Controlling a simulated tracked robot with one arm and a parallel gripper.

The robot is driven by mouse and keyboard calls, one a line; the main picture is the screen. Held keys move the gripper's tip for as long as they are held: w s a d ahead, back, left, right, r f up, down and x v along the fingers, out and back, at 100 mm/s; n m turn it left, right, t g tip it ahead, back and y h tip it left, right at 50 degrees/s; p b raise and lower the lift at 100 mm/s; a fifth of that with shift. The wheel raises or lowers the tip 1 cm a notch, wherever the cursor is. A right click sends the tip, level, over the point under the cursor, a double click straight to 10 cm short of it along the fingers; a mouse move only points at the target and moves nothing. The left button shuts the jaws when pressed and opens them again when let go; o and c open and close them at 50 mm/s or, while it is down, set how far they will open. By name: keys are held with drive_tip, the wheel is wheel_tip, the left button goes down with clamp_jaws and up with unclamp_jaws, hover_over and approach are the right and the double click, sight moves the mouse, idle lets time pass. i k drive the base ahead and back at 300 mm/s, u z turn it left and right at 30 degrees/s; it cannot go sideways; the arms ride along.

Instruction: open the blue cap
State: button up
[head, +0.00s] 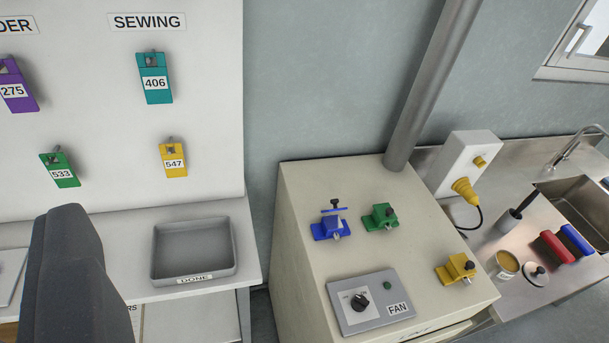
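The blue cap (334,210) shows as a thin blue plate with a dark knob on its top. It is raised above a blue block (331,228) on the cream cabinet (300,200). A pale gap shows between the plate and the block, so the cap looks lifted, but how it is joined to the block is too small to tell. A small grey metal part shows at the block's front. My gripper is not in view, and nothing is seen touching the blue cap.
A green fitting (380,217) and a yellow fitting (456,268) share the cabinet top with a grey FAN panel (371,300). A grey pipe (428,85) rises behind. A dark rounded shape (68,280) blocks the lower left, before a DONE tray (155,262). A sink counter stands right.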

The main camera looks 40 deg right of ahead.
sight(334, 202)
drive_tip(key=i, duration=0.85)
drive_tip(key=z, duration=0.05)
